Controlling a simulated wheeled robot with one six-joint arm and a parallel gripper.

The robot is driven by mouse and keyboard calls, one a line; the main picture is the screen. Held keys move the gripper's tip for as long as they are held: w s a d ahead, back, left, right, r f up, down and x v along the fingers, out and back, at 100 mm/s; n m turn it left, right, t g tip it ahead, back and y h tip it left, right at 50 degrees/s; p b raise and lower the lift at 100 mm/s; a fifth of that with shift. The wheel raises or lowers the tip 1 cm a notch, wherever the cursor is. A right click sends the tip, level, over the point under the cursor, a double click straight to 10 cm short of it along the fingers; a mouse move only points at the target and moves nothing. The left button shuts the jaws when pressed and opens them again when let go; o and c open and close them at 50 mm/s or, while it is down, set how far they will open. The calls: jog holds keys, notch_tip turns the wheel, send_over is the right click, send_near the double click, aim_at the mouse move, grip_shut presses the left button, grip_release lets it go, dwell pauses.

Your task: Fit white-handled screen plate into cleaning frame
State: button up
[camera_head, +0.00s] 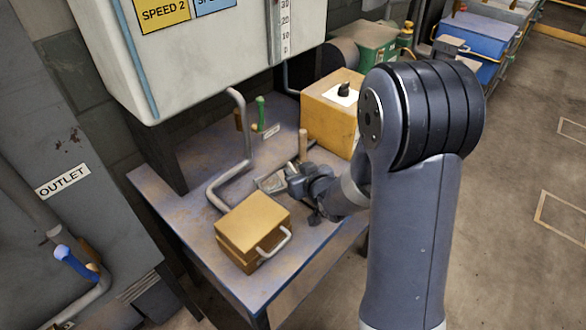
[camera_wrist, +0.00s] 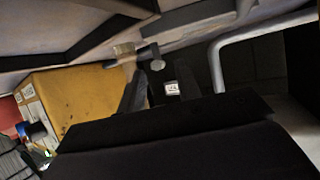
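In the head view a pale-handled brass-coloured box (camera_head: 252,225) sits at the table's front left. Its light bar handle (camera_head: 274,244) faces front right; I cannot tell whether the handle belongs to a screen plate inside. A small grey frame-like piece (camera_head: 271,183) lies behind the box, beside my gripper (camera_head: 296,184); I cannot tell for sure that it is the cleaning frame. My gripper is low over the table's right part. In the wrist view its dark fingers (camera_wrist: 160,92) are apart, with nothing clearly held between them. A small pale square (camera_wrist: 172,88) shows between them.
A bent grey pipe (camera_head: 243,150) rises from the table (camera_head: 180,190). A yellow box with a black knob (camera_head: 326,112) stands behind my gripper. An upright wooden handle (camera_head: 303,144) and a green-handled valve (camera_head: 260,112) stand nearby. A white tank (camera_head: 190,60) overhangs the back.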

aim_at(292, 167)
jog(key=v, duration=0.8)
jog(key=shift+s, duration=0.2)
jog(key=x, duration=0.8)
jog(key=r+x, duration=0.1)
jog(key=x, duration=0.3)
jog(key=shift+w, duration=0.2)
jog(key=shift+s+r, duration=0.1)
jog(key=shift+r, duration=0.45)
